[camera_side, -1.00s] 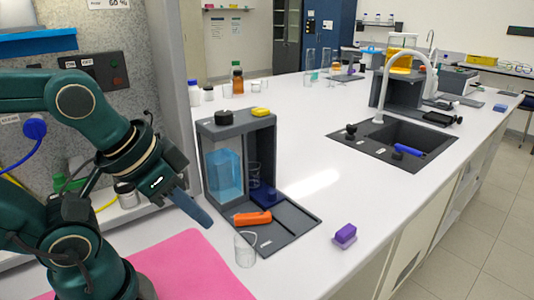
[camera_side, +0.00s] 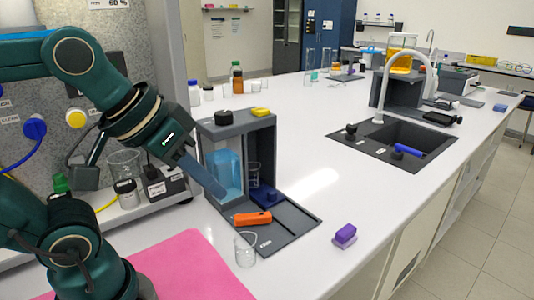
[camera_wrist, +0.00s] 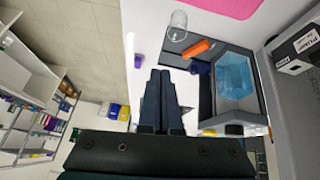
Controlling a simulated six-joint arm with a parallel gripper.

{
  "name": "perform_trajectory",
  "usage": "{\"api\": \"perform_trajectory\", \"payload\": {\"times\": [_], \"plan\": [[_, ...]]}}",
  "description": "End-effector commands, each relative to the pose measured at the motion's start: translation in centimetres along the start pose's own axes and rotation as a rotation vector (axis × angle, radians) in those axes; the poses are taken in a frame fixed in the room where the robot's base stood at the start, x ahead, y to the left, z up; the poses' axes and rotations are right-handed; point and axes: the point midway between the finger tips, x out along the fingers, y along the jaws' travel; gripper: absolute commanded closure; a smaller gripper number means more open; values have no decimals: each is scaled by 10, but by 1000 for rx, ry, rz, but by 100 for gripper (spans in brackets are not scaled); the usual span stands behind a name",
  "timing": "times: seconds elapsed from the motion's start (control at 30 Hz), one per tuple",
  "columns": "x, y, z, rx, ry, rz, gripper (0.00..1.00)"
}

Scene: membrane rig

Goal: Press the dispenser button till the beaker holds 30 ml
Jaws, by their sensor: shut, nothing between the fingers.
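The dispenser (camera_side: 237,132) is a grey frame with a clear tank of blue liquid (camera_side: 224,175), a black knob (camera_side: 224,117) and a yellow piece (camera_side: 261,112) on top. An orange piece (camera_side: 252,218) lies on its base, and a dark blue block (camera_side: 265,194) sits inside. I cannot tell which part is the button. A clear glass beaker (camera_side: 245,249) stands at the base's front left corner; it looks empty, and its marks are unreadable. Another glass vessel (camera_side: 254,174) shows inside the frame. My gripper (camera_side: 222,193) is shut and empty, before the tank in the side view; contact is unclear.
A purple block (camera_side: 344,235) lies right of the dispenser. A pink mat (camera_side: 195,268) lies in front. A sink (camera_side: 392,142) with a tap is farther right. Bottles (camera_side: 237,80) stand behind.

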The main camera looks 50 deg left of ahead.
Motion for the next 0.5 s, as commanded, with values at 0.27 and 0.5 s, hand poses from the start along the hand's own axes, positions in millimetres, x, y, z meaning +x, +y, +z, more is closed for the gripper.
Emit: {"api": "perform_trajectory", "payload": {"times": [0.27, 0.5], "plan": [[-32, 5, -85, -193, 96, 28, 100], [-48, -4, -152, -348, 163, 41, 100]]}}
